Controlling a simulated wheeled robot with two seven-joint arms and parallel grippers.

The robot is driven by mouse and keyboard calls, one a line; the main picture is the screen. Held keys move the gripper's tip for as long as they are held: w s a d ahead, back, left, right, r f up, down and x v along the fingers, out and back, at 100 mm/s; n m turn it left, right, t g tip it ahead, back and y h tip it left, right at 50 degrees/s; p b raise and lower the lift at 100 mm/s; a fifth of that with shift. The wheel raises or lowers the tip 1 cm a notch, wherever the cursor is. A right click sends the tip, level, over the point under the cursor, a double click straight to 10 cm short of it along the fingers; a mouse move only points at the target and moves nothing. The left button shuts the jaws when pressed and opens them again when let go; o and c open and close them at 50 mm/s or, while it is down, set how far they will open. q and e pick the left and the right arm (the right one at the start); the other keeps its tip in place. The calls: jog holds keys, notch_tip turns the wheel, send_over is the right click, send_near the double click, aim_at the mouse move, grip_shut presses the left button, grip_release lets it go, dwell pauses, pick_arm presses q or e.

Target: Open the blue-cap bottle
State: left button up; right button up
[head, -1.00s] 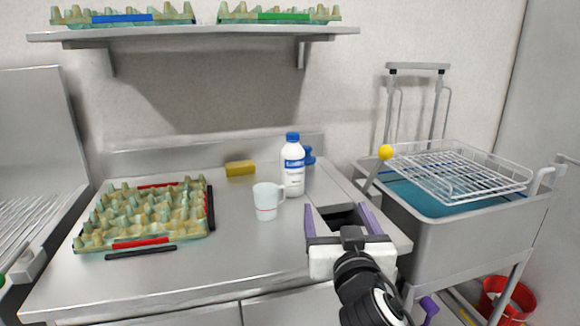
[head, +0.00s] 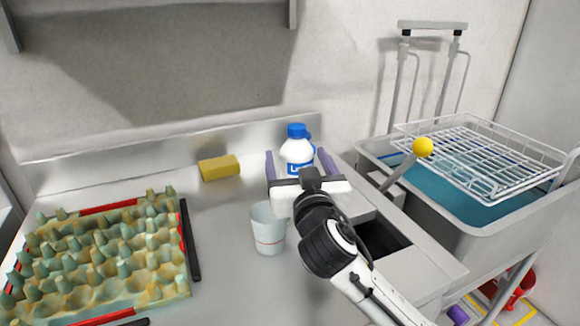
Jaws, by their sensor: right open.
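The white bottle with a blue cap (head: 297,150) stands upright at the back of the steel counter in the head view, its cap on. My right gripper (head: 299,160) is open, its two purple fingers on either side of the bottle in the picture. I cannot tell whether they touch it. The gripper's body hides the lower part of the bottle. My left gripper is out of view.
A white cup (head: 267,230) stands just left of my right gripper. An egg tray (head: 160,292) lies at the left, and a yellow sponge (head: 219,168) near the back wall. A sink basin (head: 450,220) with a wire rack (head: 480,162) is at the right.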

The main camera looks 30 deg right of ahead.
jog(key=x, duration=0.3)
jog(key=p+x, duration=0.1)
jog(key=x, duration=0.3)
jog(key=shift+w+d+r, duration=0.15)
jog(key=shift+d, duration=0.15)
jog(key=c, duration=1.8)
jog(key=shift+r, duration=0.1)
grip_shut()
